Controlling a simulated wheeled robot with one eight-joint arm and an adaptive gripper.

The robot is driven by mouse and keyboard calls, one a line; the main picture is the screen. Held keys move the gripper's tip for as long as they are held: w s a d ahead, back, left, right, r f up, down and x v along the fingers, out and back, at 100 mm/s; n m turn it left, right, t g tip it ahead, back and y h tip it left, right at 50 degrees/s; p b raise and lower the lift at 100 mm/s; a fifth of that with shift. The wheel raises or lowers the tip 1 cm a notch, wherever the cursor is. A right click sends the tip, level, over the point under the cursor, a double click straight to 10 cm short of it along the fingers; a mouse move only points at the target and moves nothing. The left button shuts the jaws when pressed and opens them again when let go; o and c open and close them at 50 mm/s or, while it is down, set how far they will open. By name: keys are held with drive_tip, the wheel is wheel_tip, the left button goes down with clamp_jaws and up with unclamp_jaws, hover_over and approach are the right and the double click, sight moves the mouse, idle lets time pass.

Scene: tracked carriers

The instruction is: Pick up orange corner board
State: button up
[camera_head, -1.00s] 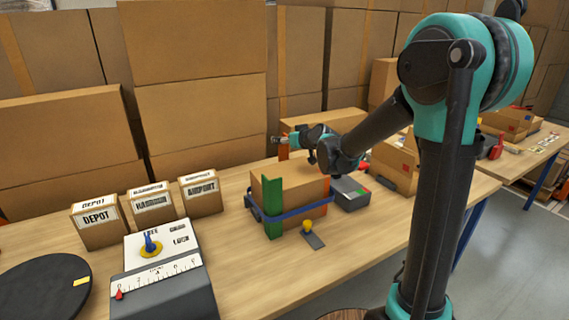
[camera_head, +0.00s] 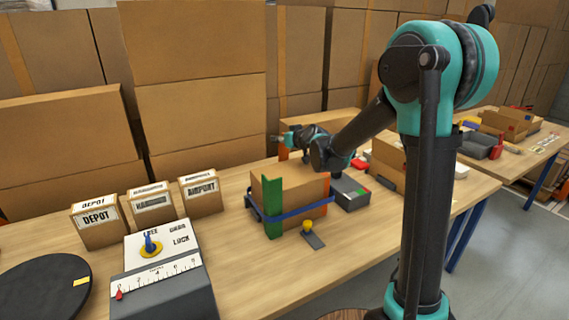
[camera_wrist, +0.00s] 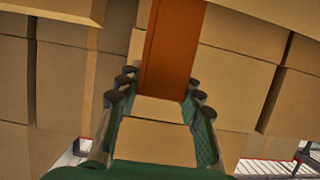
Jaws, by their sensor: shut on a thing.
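The orange corner board (camera_wrist: 172,50) is a long flat orange strip, standing upright in the wrist view. My gripper (camera_wrist: 160,88) is shut on it, with its lower end between the dark fingertips. In the head view my gripper (camera_head: 284,139) is above the back of the table, beyond the strapped carton, pointing left.
A dial unit (camera_head: 165,285), labelled boxes (camera_head: 98,226) and a black disc (camera_head: 45,290) stand at the left. A small yellow-knobbed lever (camera_head: 308,228) and a grey device (camera_head: 350,192) flank the carton. Tall cartons (camera_head: 195,60) wall off the back.

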drive_tip(key=shift+c, duration=1)
